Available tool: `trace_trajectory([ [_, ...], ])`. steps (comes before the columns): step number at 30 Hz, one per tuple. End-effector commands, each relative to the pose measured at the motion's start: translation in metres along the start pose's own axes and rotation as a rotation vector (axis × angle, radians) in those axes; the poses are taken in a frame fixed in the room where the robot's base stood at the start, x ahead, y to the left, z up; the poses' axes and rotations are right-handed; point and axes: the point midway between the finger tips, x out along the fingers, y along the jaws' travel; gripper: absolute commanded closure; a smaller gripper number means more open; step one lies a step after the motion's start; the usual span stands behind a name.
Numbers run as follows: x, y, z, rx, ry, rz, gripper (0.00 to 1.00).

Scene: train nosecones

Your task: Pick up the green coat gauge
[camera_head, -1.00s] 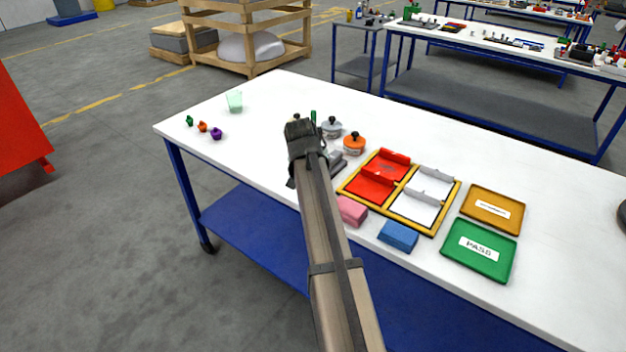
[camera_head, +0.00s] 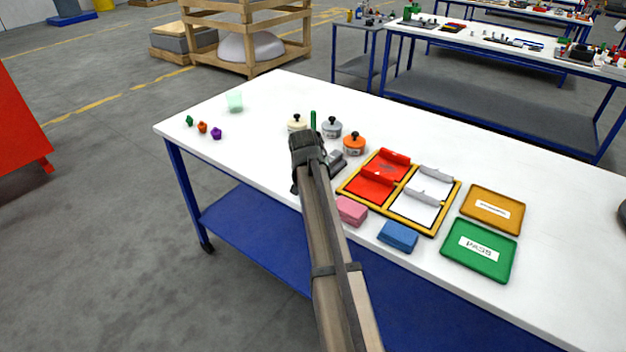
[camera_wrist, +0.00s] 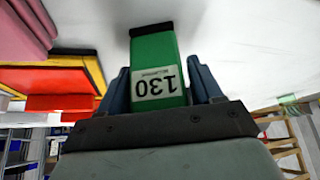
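The green coat gauge (camera_wrist: 158,58) is a green block with a white label reading 130 and a dark end. In the wrist view it lies between the two fingers of my gripper (camera_wrist: 160,88), with narrow gaps at the fingertips, so the fingers look open around it.
Cream (camera_head: 297,123), grey (camera_head: 332,127) and orange (camera_head: 354,143) knobbed pots stand close behind and right. A yellow-framed tray (camera_head: 405,220), pink block (camera_head: 351,210) and blue block (camera_head: 398,235) lie to the right. The table's left part is mostly clear.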

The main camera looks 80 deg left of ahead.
Motion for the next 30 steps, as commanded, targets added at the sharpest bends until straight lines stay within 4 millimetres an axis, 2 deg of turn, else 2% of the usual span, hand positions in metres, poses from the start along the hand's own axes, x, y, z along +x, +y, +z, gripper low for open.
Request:
trace_trajectory([
  [2, 0.0, 0.0, 0.0, 0.0, 0.0, 0.0, 0.43],
  [16, 0.0, 0.0, 0.0, 0.0, 0.0, 0.0, 0.87],
  [23, -0.003, 0.0, -0.002, 0.0, 0.0, 0.0, 0.88],
  [30, -0.032, -0.001, -0.019, 0.001, 0.002, 0.0, 0.88],
])
